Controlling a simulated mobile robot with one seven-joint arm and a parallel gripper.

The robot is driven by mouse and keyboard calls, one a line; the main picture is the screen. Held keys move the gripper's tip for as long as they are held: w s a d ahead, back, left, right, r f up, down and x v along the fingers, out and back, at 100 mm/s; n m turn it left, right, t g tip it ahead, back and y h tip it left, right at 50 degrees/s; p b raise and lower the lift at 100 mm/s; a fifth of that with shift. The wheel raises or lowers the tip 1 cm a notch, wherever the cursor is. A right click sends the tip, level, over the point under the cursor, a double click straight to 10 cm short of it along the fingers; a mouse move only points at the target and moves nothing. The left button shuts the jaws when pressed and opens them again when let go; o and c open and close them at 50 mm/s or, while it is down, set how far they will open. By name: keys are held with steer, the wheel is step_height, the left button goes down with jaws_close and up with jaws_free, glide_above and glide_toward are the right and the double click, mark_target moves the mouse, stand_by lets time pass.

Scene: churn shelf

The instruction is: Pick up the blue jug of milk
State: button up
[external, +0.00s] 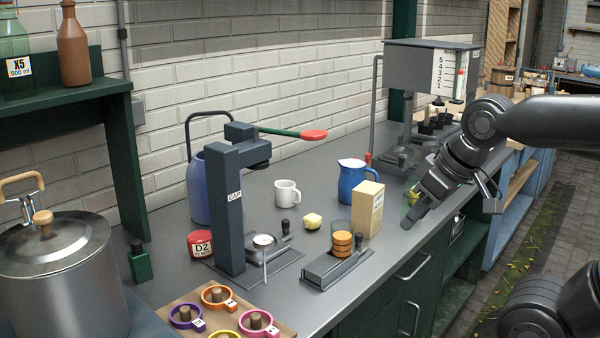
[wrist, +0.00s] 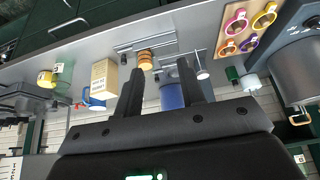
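The blue jug (external: 352,182) stands upright on the grey counter, with white milk showing at its top. The cream box in front hides part of its lower right side. In the wrist view, which is upside down, the jug (wrist: 88,97) shows only partly, beside the box and left of my fingers. My gripper (external: 412,217) is above the counter's front edge, to the right of the jug and box and apart from both. In the wrist view my gripper (wrist: 160,66) has its two fingers spread, with nothing held between them.
The cream box (external: 368,210) and a stack of orange discs (external: 342,244) stand close to the jug. A white mug (external: 287,193) and a yellow lump (external: 312,221) are left of it. A dark press (external: 228,200) stands further left.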

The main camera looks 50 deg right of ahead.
stand_by(0.6)
steer(key=m+g+h, duration=0.4)
steer(key=m, duration=0.9)
glide_above(376, 181)
steer(key=s+a, duration=0.2)
steer(key=a, duration=0.3)
step_height(376, 181, down, 6)
steer(key=x, duration=0.7)
steer(key=d+x, duration=0.1)
steer(key=x, duration=0.3)
steer(key=shift+w+d, duration=0.1)
steer(key=shift+w, duration=0.1)
steer(key=shift+c, duration=0.6)
